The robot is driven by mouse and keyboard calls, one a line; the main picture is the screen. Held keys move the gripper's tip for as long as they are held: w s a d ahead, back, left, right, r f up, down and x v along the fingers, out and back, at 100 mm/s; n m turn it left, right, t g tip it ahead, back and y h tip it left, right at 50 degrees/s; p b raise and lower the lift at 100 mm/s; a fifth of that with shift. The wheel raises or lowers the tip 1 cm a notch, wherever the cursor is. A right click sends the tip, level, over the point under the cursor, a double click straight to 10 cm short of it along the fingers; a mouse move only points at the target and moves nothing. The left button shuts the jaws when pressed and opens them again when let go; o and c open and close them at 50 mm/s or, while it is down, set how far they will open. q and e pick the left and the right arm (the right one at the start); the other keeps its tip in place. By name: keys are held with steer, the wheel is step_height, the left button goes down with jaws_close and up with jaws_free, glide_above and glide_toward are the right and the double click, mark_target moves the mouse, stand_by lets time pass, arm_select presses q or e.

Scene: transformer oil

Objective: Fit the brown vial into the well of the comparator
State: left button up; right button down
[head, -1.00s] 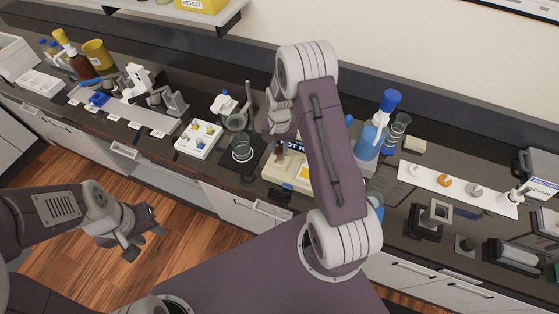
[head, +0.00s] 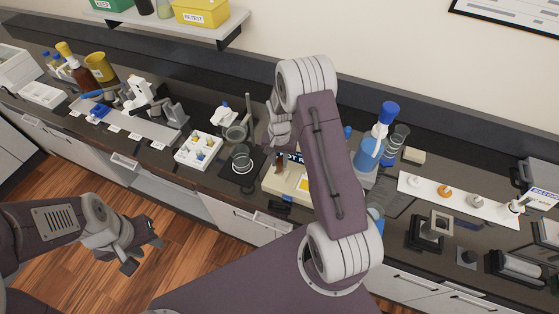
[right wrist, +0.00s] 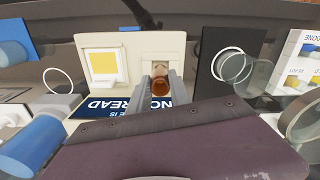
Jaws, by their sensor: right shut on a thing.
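The comparator (head: 283,187) is a beige box on the counter, partly hidden in the head view by my right arm. In the right wrist view its beige face (right wrist: 128,45) shows a yellow square window and a slot-like well beside it. My right gripper (right wrist: 160,90) is shut on the brown vial (right wrist: 160,84), which is lined up with the well area. I cannot tell whether the vial's lower end is inside the well. The vial also shows small and dark in the head view (head: 279,162). My left gripper (head: 143,249) is open and empty, over the floor in front of the counter.
A glass beaker (head: 241,158) stands on a dark mat left of the comparator. A white tray (head: 198,150) of small items lies further left. A blue bottle (head: 370,148) stands on the right, near a white strip (head: 458,198) with several small items.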

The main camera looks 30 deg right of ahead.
mark_target(279, 166)
steer(key=shift+f+b, duration=1.3)
steer(key=shift+f, duration=0.55)
stand_by(0.4)
steer(key=c, duration=1.1)
jaws_free()
steer(key=shift+r, duration=0.1)
step_height(279, 166, up, 9)
steer(key=shift+r+b, duration=0.1)
steer(key=shift+b, duration=1.05)
